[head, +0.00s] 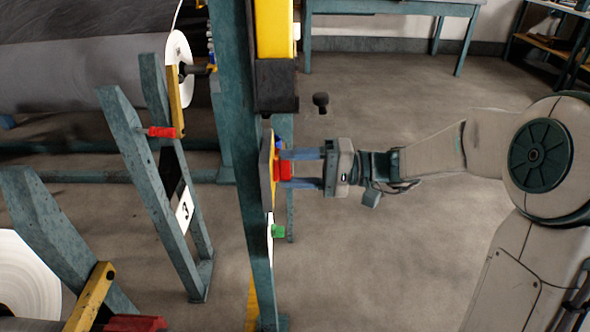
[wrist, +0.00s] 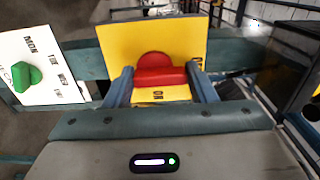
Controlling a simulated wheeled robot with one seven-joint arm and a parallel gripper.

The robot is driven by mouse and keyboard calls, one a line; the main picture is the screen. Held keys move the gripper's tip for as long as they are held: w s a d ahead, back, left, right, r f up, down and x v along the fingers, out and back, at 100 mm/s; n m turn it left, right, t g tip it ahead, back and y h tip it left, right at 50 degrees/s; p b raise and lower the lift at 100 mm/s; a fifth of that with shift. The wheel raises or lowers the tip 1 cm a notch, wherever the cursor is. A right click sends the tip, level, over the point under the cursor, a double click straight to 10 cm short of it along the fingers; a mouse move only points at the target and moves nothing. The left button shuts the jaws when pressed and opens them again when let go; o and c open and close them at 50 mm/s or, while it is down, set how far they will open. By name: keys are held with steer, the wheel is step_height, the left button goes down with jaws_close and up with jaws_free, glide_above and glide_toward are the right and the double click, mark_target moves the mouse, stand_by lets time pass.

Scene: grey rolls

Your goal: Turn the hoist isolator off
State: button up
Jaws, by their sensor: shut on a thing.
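The hoist isolator has a yellow plate (wrist: 185,35) with a red rotary handle (wrist: 160,77). In the head view the plate (head: 267,170) is seen nearly edge-on, fixed to a teal post, with the red handle (head: 284,171) facing right. My gripper (head: 283,168) reaches in from the right, its two blue fingers shut on the handle's red bar. In the wrist view the fingers of my gripper (wrist: 160,71) sit at the bar's two ends. The bar lies roughly level across that picture. A dark label reading ON shows below it; another label at the right is partly hidden by a finger.
A white plate with a green knob (wrist: 27,75) is beside the isolator; the knob (head: 278,231) shows lower on the post (head: 236,110). A yellow and black box (head: 275,85) is above. Grey rolls and stands fill the left. Floor (head: 400,90) behind my arm is clear.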

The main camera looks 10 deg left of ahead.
steer(key=o, duration=1)
steer(key=shift+d, duration=0.1)
steer(key=p+v, duration=0.3)
steer(key=v, duration=1)
steer(key=shift+w+d, duration=0.2)
steer(key=shift+d, duration=0.1)
